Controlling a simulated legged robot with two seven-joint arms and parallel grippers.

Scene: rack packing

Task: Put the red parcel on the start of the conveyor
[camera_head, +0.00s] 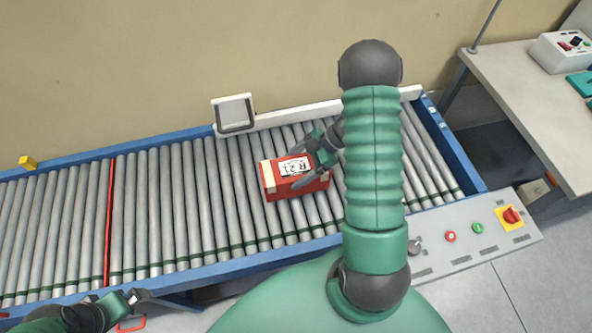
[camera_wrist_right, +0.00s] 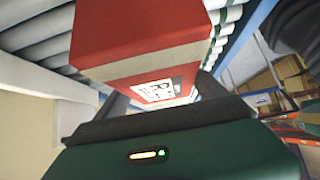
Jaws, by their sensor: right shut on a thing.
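The red parcel (camera_head: 282,185) is a box with a pale tape band and a white printed label. It is over the conveyor rollers (camera_head: 205,195), right of the middle in the head view; I cannot tell whether it touches them. My right gripper (camera_head: 302,163) is shut on it from the right side. In the right wrist view the parcel (camera_wrist_right: 135,38) fills the space between the fingers. My left gripper (camera_head: 135,297) is at the lower left, near the conveyor's front rail and away from the parcel; its jaw gap is unclear.
A red line (camera_head: 109,220) crosses the rollers at left. A white box-shaped device (camera_head: 234,113) stands at the back rail. A control panel (camera_head: 470,240) with buttons is at the front right, and a table (camera_head: 520,85) stands beyond. Rollers left of the parcel are clear.

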